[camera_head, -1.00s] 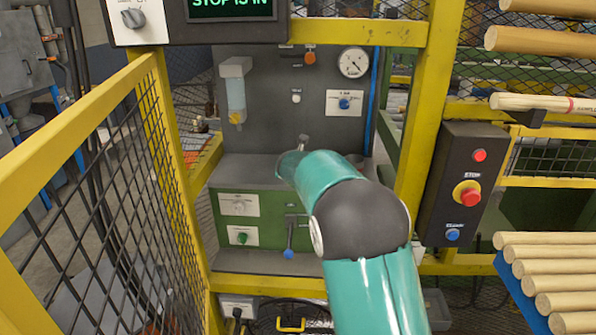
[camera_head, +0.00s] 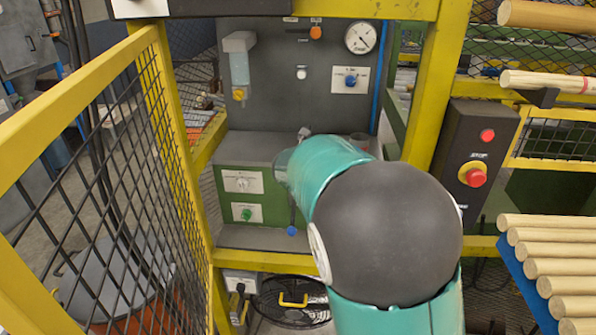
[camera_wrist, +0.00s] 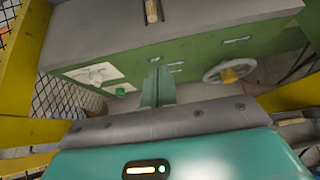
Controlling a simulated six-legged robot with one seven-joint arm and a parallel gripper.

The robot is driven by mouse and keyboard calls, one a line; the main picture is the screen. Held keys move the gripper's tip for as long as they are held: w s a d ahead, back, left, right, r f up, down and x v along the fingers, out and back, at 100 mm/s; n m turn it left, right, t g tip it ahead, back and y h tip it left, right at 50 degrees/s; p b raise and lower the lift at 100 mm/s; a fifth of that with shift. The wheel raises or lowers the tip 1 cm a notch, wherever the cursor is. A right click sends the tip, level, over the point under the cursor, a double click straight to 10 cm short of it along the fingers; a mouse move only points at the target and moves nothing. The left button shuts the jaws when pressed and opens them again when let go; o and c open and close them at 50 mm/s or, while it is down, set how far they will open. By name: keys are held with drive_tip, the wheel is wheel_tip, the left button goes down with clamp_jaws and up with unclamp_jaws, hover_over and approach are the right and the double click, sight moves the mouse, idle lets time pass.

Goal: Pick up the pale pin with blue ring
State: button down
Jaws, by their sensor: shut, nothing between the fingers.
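I cannot make out a pale pin with a blue ring in either view. In the wrist view, a small pale wooden piece (camera_wrist: 152,11) shows at the top edge, on the grey bench top (camera_wrist: 95,35); no blue ring shows on it, and its far end is cut off. My gripper (camera_wrist: 157,88) shows in the wrist view as two narrow green fingers close together, shut and empty, in front of the bench's green face and below the pale piece. In the head view my teal arm hides the gripper and part of the bench top.
Yellow posts and mesh fencing (camera_head: 100,170) flank the bench. A dark stop box (camera_head: 474,160) is at right, with pale rods on a blue rack (camera_head: 527,283) below it. A handwheel (camera_wrist: 229,73) and white control plates (camera_wrist: 92,73) are on the bench face.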

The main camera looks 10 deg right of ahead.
drive_tip(key=w+a+f+m+y, duration=0.2)
drive_tip(key=a+m+y, duration=0.25)
drive_tip(key=m, duration=1.05)
drive_tip(key=w+d+m+t+h, duration=0.1)
drive_tip(key=w+d+m, duration=0.1)
drive_tip(key=w+m, duration=0.3)
drive_tip(key=w+d+m+t+h, duration=0.1)
drive_tip(key=w+d+m+h, duration=0.1)
drive_tip(key=w+m, duration=0.3)
drive_tip(key=w+d+r+m+h, duration=0.1)
drive_tip(key=w+d+m, duration=0.3)
drive_tip(key=m, duration=0.6)
drive_tip(key=shift+w+d+r+m+t+h, duration=0.15)
drive_tip(key=shift+w+m+t+h, duration=0.15)
drive_tip(key=shift+w+t, duration=0.15)
drive_tip(key=shift+w+d+f, duration=0.1)
drive_tip(key=shift+f, duration=0.8)
